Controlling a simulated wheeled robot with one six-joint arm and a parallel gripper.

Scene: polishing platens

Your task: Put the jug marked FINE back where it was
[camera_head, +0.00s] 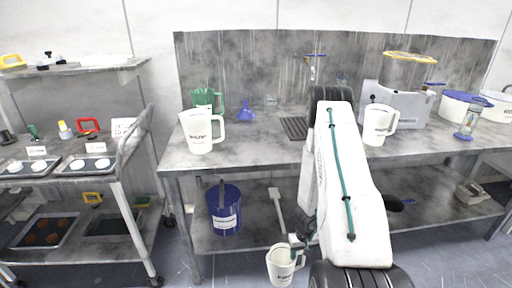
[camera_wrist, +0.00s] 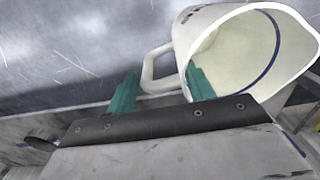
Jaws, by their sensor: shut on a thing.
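My gripper (camera_head: 297,243) is shut on the handle of a white jug (camera_head: 280,264), low in front of the bench. The jug has dark lettering too small to read, so I cannot tell if it says FINE. In the wrist view the teal fingertips (camera_wrist: 160,92) stand either side of the handle of the jug (camera_wrist: 245,45); its open mouth and a blue line inside show. A second white jug (camera_head: 201,134) with dark lettering stands at the bench's left front. A third white jug (camera_head: 378,125) stands right of my arm.
The grey bench (camera_head: 255,150) has bare top between the left jug and my arm. A green jug (camera_head: 205,99), blue funnel (camera_head: 247,111) and grey machine (camera_head: 410,105) stand on it. A blue bucket (camera_head: 224,212) is on the lower shelf. A trolley (camera_head: 118,175) stands left.

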